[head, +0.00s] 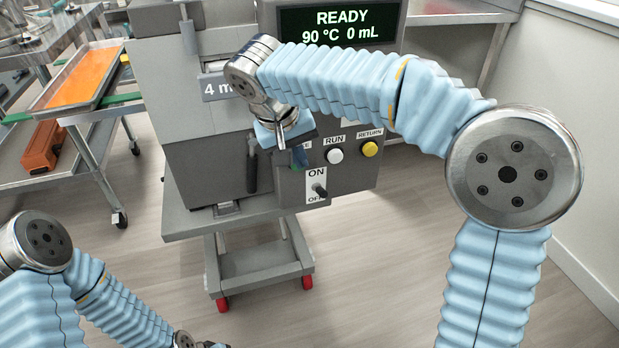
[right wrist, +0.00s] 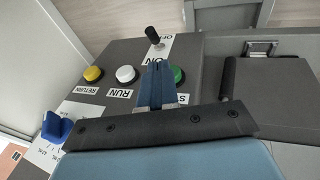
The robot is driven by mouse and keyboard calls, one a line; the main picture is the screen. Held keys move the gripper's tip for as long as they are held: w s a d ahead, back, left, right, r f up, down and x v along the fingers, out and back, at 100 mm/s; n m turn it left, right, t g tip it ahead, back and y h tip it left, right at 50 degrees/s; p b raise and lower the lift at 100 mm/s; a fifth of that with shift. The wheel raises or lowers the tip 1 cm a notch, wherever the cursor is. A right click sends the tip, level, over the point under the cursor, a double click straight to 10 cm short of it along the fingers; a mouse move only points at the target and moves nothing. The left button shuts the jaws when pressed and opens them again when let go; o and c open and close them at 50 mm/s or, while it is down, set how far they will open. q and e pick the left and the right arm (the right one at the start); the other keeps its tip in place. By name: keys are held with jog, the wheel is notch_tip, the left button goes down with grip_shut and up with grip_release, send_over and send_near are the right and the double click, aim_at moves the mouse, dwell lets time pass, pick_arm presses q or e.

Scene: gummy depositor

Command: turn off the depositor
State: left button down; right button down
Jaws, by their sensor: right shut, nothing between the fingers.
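The depositor (head: 210,150) is a grey machine on a wheeled stand; its display (head: 338,24) reads READY, 90 °C, 0 mL. Its front panel carries a black ON/OFF toggle switch (head: 320,190), also in the right wrist view (right wrist: 153,36); I cannot tell which way the lever is set. The white RUN button (head: 334,156) and yellow RETURN button (head: 370,149) are above it. My right gripper (head: 300,158) is shut and empty in front of the panel, above and left of the switch. In the right wrist view its fingers (right wrist: 157,80) partly cover a green button (right wrist: 178,75).
A blue knob (right wrist: 56,127) is on the panel in the right wrist view. A cart at the left holds an orange-filled tray (head: 85,78) and an orange box (head: 43,146). A white wall (head: 585,150) is at the right. The floor before the depositor is clear.

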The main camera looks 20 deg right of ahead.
aim_at(320, 192)
jog(key=x, duration=1)
jog(key=shift+f+b, duration=0.15)
jog(key=shift+b, duration=0.15)
